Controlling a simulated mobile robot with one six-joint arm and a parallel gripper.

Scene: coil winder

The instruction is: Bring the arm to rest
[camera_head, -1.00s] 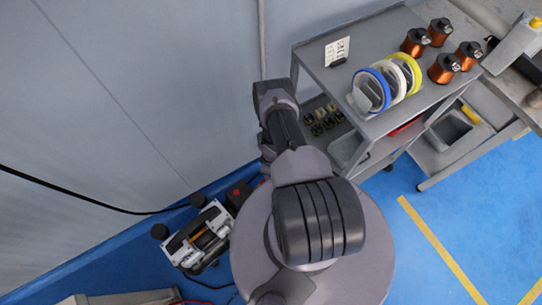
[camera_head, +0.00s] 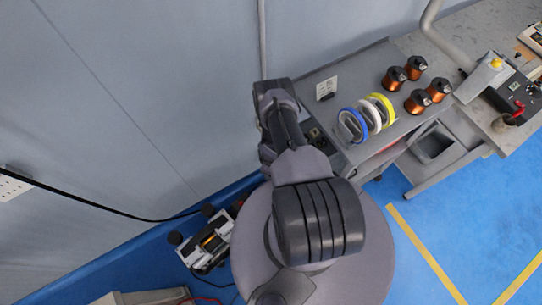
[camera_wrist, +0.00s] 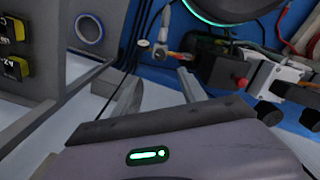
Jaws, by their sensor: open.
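My arm is folded up in the head view, its dark upper link over my round base and its far end close to the grey wall (camera_head: 150,90). My gripper is hidden behind the arm there. In the wrist view my gripper (camera_wrist: 155,92) shows two pale grey fingers standing apart, with nothing between them. The jaws are open and empty.
A grey cart (camera_head: 385,140) stands right of the arm, carrying blue, white and yellow rings and copper coils (camera_head: 418,102). A workbench (camera_head: 470,110) adjoins it. A small machine (camera_head: 207,243) sits by the wall at lower left. Blue floor (camera_head: 470,220) is clear at right.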

